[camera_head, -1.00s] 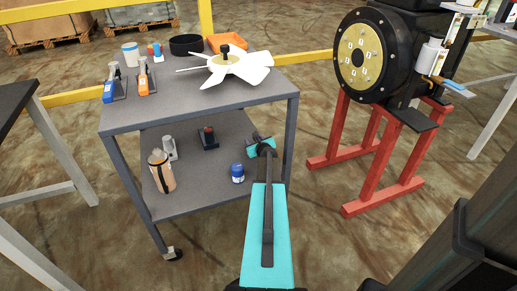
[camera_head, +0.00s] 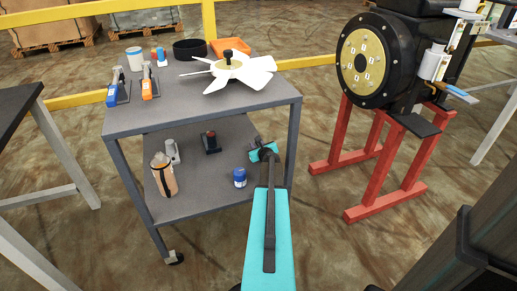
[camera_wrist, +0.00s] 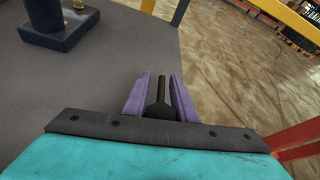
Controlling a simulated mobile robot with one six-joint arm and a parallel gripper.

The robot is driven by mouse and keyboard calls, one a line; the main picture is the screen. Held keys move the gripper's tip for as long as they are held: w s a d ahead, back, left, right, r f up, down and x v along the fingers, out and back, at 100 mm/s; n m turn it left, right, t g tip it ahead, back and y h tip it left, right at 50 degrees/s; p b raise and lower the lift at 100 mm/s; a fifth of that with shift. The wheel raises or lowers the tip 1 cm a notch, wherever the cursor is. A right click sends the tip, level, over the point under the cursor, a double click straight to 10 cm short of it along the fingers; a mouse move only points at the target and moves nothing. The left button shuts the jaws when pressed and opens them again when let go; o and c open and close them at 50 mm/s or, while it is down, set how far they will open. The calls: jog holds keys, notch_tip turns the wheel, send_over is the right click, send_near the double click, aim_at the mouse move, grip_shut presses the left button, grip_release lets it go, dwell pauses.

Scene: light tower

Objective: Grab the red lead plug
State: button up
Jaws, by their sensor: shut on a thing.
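My gripper (camera_head: 257,143) is at the right end of the cart's lower shelf, with its teal body below it in the head view. In the wrist view its two purple fingers (camera_wrist: 161,92) are closed around a dark plug-like piece (camera_wrist: 161,100) with a thin upper stem. This piece looks black, and I see no red on it. Its lower end is hidden behind the gripper's dark plate. A small dark block with a red top (camera_head: 211,143) stands on the lower shelf, left of and apart from my gripper.
On the lower shelf (camera_head: 205,195) are a blue jar (camera_head: 240,177) and a tan bottle (camera_head: 163,176). A white fan (camera_head: 238,72) lies on the cart top (camera_head: 180,110), above and left of my gripper. A red-legged motor stand (camera_head: 378,170) is to the right, with open floor between.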

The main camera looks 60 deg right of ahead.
notch_tip(320, 180, up, 18)
jog(key=p, duration=0.8)
jog(key=shift+a, duration=0.1)
dwell(0.4)
